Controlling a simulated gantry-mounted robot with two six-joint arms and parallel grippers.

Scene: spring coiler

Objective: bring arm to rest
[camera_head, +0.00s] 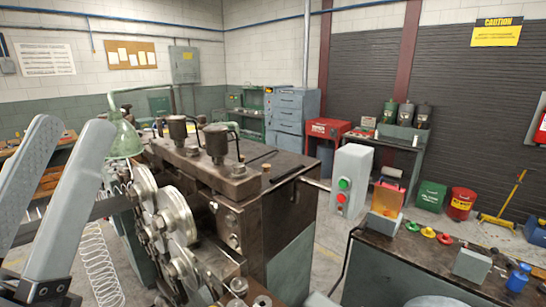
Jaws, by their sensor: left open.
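My left gripper (73,128) stands at the left edge, in front of the spring coiler. Its two grey fingers point up and lean right, spread apart with nothing visible between them. The spring coiler (285,225) is a dark metal machine filling the middle of the view, with round grey feed rollers (176,215) on its near face. A coiled wire spring (100,265) hangs just right of the gripper's lower part. A green lamp (125,138) is behind the fingertips. My right gripper is not in view.
A control box (352,180) with green and red buttons stands right of the coiler. A dark bench (385,270) at the lower right holds coloured dishes and a blue bottle (518,278). Green and red bins (461,203) stand on the floor behind. The air above the coiler is clear.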

